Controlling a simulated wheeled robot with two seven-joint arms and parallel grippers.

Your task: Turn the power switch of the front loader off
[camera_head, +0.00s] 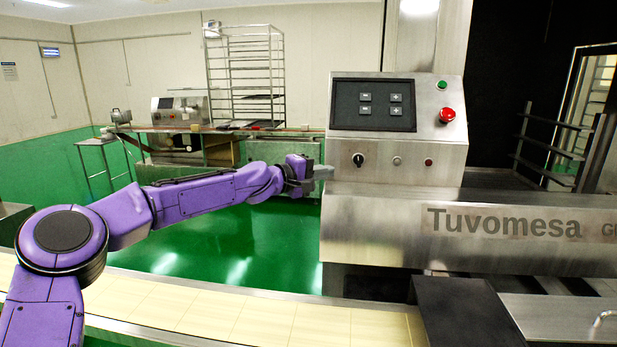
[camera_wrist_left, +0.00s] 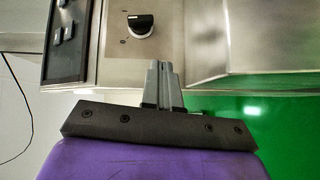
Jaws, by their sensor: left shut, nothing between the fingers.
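The power switch (camera_head: 358,160) is a black rotary knob with a pale pointer mark, on the lower left of the steel control panel (camera_head: 440,160). It also shows in the left wrist view (camera_wrist_left: 140,24), above and a little left of my fingertips. My left gripper (camera_head: 327,172) is shut and empty, just left of the panel and a little lower than the knob. Its closed fingers (camera_wrist_left: 160,66) point toward the panel and look apart from the knob. My right gripper is not in view.
A red emergency button (camera_head: 447,115) and a green button (camera_head: 442,85) sit on the panel's right side. A dark keypad (camera_head: 373,104) is above the knob. The machine's steel body (camera_head: 390,220) juts out below. Green floor (camera_head: 215,245) is open at the left.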

